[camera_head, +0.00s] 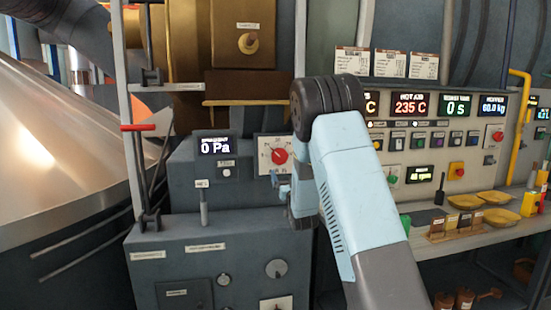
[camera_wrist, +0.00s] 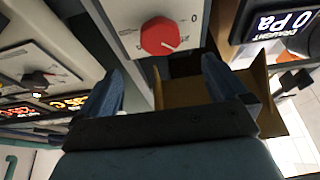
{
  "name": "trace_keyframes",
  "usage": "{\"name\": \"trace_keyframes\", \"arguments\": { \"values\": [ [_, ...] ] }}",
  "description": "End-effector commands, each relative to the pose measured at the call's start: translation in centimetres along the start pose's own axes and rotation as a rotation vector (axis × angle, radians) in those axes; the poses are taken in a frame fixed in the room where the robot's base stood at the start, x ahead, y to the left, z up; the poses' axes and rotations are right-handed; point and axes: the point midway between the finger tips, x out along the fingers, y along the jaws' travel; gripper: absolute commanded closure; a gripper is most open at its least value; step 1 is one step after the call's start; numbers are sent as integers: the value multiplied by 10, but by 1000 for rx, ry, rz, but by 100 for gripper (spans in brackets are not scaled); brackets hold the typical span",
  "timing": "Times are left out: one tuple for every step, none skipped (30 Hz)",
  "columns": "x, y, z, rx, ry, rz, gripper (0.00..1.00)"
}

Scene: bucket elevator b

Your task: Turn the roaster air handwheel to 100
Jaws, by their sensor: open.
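A red round handwheel (camera_head: 280,156) sits on a white scale plate (camera_head: 267,142) on the grey panel, left of my arm. It also shows at the top of the wrist view as a red disc (camera_wrist: 160,37) with a pale pointer line, and a "0" is printed on the plate to its right. I cannot read its name or the pointer's exact value. My gripper (camera_wrist: 164,74) is open and empty, its two blue fingers apart just short of the handwheel in the wrist view. In the head view, my gripper (camera_head: 280,184) is partly hidden behind my arm, below the handwheel.
A pressure display (camera_head: 214,146) left of the handwheel reads 0 Pa. A lever (camera_head: 203,208) stands below it. To the right, a control panel (camera_head: 480,140) carries displays, including 235 C, and buttons. Yellow dishes (camera_head: 500,217) lie on a shelf below that panel.

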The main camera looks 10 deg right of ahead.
Motion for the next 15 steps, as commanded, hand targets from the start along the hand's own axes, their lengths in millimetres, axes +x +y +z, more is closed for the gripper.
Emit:
{"name": "trace_keyframes", "arguments": {
  "values": [
    [7, 0, 0, 0, 3, -1, 0],
    [12, 0, 0, 0, 1, -1, 0],
    [19, 0, -1, 0, 2, -1, 0],
    [24, 0, 0, -1, 2, -1, 0],
    [30, -1, 0, -1, 2, -1, 0],
    [37, -1, -1, -1, 2, -1, 0],
    [42, -1, -1, -1, 3, -1, 0],
    [47, -1, -1, -1, 1, -1, 0],
    [54, -1, -1, -1, 2, -2, 0],
    [60, -1, 0, -1, 1, -2, 0],
    [65, -1, 0, -1, 1, -2, 0],
    [72, -1, -1, -1, 1, -2, 0],
    [77, -1, -1, -1, 1, -2, 0],
    [82, -1, -1, -1, 1, -2, 0],
    [89, -1, -1, -1, 2, -2, 0]
  ]
}}
